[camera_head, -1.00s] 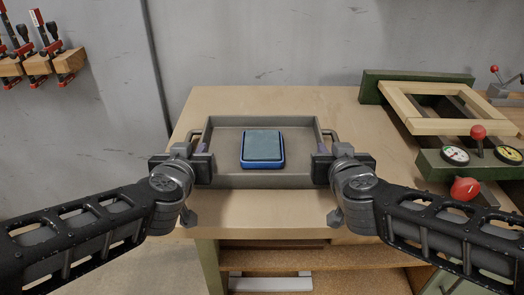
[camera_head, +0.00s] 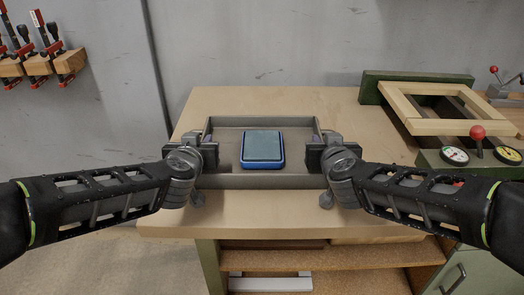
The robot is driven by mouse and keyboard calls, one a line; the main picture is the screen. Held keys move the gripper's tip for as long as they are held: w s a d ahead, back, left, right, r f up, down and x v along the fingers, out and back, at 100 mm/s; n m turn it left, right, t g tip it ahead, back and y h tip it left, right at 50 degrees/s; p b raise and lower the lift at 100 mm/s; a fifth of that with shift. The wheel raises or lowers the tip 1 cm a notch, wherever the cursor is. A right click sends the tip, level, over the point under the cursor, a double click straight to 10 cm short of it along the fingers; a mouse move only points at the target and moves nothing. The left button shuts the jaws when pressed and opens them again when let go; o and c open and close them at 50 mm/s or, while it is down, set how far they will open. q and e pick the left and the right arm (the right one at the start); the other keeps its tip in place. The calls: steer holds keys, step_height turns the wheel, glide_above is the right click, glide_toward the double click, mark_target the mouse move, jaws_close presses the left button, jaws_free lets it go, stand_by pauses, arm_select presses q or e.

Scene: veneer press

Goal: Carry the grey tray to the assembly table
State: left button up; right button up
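The grey tray (camera_head: 262,181) lies flat on the wooden table top, with a blue-rimmed container (camera_head: 263,165) with a grey-green top inside it. My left gripper (camera_head: 207,152) is at the tray's left side wall, and my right gripper (camera_head: 318,152) is at its right side wall. The grippers cover the tray's side handles. The fingertips are dark and partly hidden, so I cannot tell whether they are closed on the handles.
The wooden table (camera_head: 350,222) has open shelves below. At right on it stands a green press with a light wood frame (camera_head: 440,128), gauges (camera_head: 454,156) and a red knob (camera_head: 477,132). A grey wall is behind. Clamps (camera_head: 40,62) hang at upper left.

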arm_select(q)
steer(key=shift+w, duration=0.15)
arm_select(e)
steer(key=shift+w+f, duration=0.1)
steer(key=shift+w, duration=0.05)
arm_select(q)
jaws_close()
arm_select(e)
jaws_close()
stand_by(1.0)
